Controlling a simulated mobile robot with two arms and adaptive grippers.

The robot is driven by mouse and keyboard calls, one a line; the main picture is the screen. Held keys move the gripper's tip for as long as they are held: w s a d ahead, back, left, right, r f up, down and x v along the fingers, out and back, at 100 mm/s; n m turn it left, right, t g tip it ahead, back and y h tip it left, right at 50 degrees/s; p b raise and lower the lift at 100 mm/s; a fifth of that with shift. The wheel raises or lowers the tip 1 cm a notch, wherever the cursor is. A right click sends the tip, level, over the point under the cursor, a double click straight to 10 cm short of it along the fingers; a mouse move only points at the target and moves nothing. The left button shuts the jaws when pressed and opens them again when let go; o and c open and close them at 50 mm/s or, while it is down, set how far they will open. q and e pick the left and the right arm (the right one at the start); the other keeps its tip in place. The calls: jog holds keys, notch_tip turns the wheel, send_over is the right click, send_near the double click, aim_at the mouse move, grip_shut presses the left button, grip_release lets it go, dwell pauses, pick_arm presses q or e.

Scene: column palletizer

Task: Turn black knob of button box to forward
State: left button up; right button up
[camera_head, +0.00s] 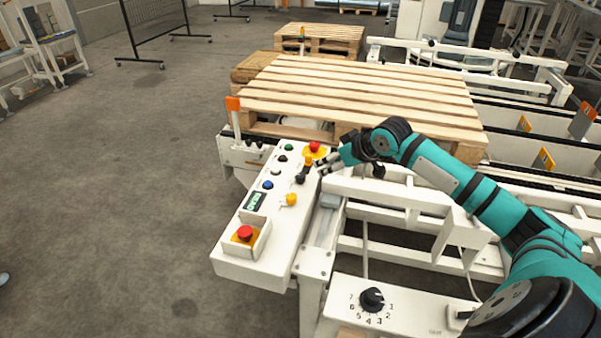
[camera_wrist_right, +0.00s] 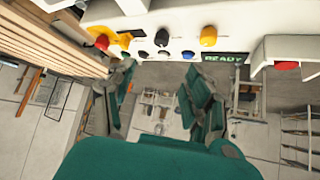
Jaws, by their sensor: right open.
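The button box (camera_head: 228,256) is a long white panel at the centre left of the head view. Its black knob (camera_head: 300,178) sits between an orange knob (camera_head: 308,160) and a yellow knob (camera_head: 290,199). My right gripper (camera_head: 326,164) is at the box's right edge, close to the black and orange knobs. In the wrist view the fingers of my right gripper (camera_wrist_right: 160,70) are spread apart and empty. There the black knob (camera_wrist_right: 161,37) lies beyond the fingertips, roughly between them in the picture. The knob's exact orientation is too small to tell. My left gripper is not seen.
The box carries red stop buttons (camera_head: 245,233) at both ends and a green READY display (camera_wrist_right: 222,58). A wooden pallet (camera_head: 370,90) lies behind it. White conveyor rails (camera_head: 400,225) and a numbered dial (camera_head: 372,299) are to the right.

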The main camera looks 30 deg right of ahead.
send_near(301, 175)
pick_arm(q)
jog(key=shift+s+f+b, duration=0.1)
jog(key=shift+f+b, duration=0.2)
jog(key=shift+b, duration=0.05)
pick_arm(e)
jog(key=x, duration=0.9)
